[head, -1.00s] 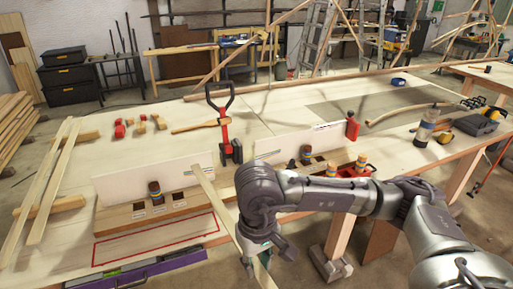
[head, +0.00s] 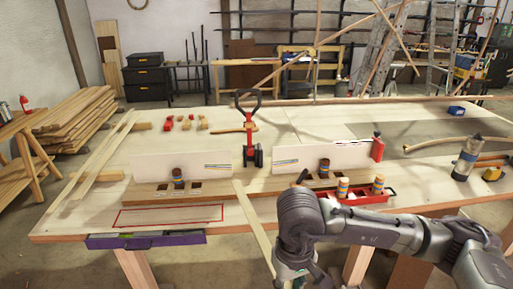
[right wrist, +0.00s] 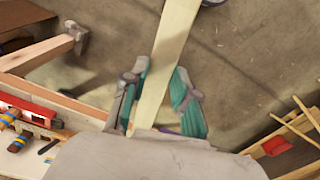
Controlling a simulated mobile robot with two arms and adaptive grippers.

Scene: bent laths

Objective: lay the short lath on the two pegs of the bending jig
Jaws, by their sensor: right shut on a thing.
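A pale flat lath (head: 252,215) slants up from my right gripper (head: 292,272) in the head view, its far end near the wooden boards. In the right wrist view my right gripper (right wrist: 160,92) has its teal-padded fingers on either side of this lath (right wrist: 172,40) and is shut on it. I cannot tell which part is the bending jig. My left gripper is out of view.
White panels (head: 153,165) stand behind the boards. A red tool with a black handle (head: 252,140) stands between them. A red tray (head: 362,195) lies near my right arm. Other laths (head: 88,170) rest on wood blocks at left. The red-outlined rectangle (head: 170,216) is empty.

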